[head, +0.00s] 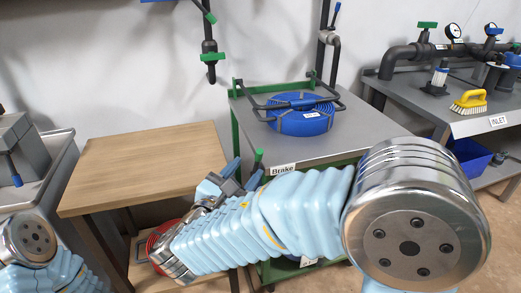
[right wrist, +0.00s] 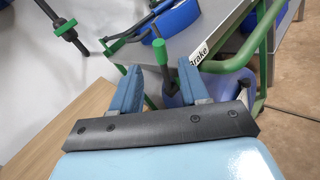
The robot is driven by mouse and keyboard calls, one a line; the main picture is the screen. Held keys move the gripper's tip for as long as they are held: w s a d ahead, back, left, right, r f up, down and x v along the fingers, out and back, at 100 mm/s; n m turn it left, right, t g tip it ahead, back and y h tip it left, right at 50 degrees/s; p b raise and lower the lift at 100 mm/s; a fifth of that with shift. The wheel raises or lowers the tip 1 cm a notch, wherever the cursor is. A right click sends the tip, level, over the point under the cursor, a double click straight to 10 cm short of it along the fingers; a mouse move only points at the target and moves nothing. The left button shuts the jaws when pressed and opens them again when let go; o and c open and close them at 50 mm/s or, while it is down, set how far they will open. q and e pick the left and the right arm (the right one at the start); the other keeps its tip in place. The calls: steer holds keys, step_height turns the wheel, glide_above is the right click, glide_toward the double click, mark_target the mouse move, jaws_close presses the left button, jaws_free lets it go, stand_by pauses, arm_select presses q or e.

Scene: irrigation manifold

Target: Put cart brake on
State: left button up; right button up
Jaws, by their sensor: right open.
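The cart (head: 345,138) has a grey top and a green frame, with a white "Brake" label (head: 283,169) on its front edge. The brake lever (head: 258,158), with a green grip and dark shaft, stands up by the cart's near left corner. It also shows in the right wrist view (right wrist: 161,52). My right gripper (head: 244,174) is open at the lever; in the right wrist view its blue fingers (right wrist: 160,68) appear on either side of the lever's shaft. I cannot tell whether they touch it. The lever's lower end is partly hidden. My left gripper is out of view.
A blue hose coil (head: 300,118) in a black frame sits on the cart. A wooden table (head: 140,165) stands left of the cart, with a red coil (head: 160,240) below. A grey bench (head: 470,122) with pipes, gauges and a yellow brush (head: 469,102) is at right.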

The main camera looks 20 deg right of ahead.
mark_target(257, 158)
steer(key=x, duration=0.9)
steer(key=shift+c, duration=0.3)
jaws_close()
